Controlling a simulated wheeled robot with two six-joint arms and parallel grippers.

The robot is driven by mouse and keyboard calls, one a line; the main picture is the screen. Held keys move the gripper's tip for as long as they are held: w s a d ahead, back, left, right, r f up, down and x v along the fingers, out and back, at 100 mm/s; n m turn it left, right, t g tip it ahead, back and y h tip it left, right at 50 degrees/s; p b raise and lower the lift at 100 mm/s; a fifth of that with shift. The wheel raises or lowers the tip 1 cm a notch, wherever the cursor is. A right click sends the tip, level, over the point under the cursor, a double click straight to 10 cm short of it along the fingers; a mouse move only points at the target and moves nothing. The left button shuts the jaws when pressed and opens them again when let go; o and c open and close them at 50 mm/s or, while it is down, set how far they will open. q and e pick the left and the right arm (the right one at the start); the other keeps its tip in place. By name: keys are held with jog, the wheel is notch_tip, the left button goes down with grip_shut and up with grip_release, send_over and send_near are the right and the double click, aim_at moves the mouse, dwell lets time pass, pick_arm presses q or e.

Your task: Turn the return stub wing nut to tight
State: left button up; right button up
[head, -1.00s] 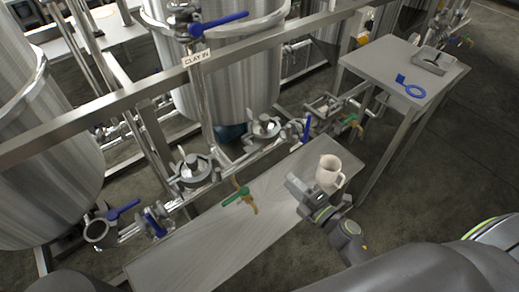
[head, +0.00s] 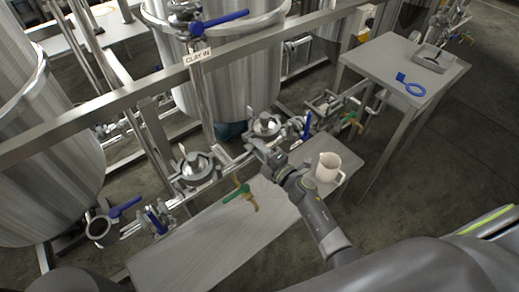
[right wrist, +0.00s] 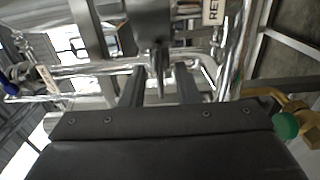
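My right gripper (head: 262,151) reaches over the bench to the pipe run below the middle tank. In the right wrist view its two dark fingers (right wrist: 159,88) stand apart. A narrow metal piece, which looks like the wing nut (right wrist: 157,72) with its bolt, shows between them. I cannot tell whether the fingers touch it. A tag (right wrist: 213,11) reading "RE", cut off, hangs just above right. In the head view the gripper hides the wing nut. My left gripper is not in view.
The bench (head: 200,245) carries a pale mug (head: 328,168) beside my right forearm. A green-handled brass valve (head: 238,194) sticks out left of the gripper. Clamped pump-like fittings (head: 195,166) line the pipe. A side table (head: 385,65) holds a blue ring tool (head: 412,88) and a tray (head: 434,58).

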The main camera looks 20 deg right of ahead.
grip_shut()
dwell(0.4)
jog(key=m+p, duration=0.9)
jog(key=m, duration=0.8)
jog(key=shift+m, duration=0.3)
dwell(0.5)
grip_release()
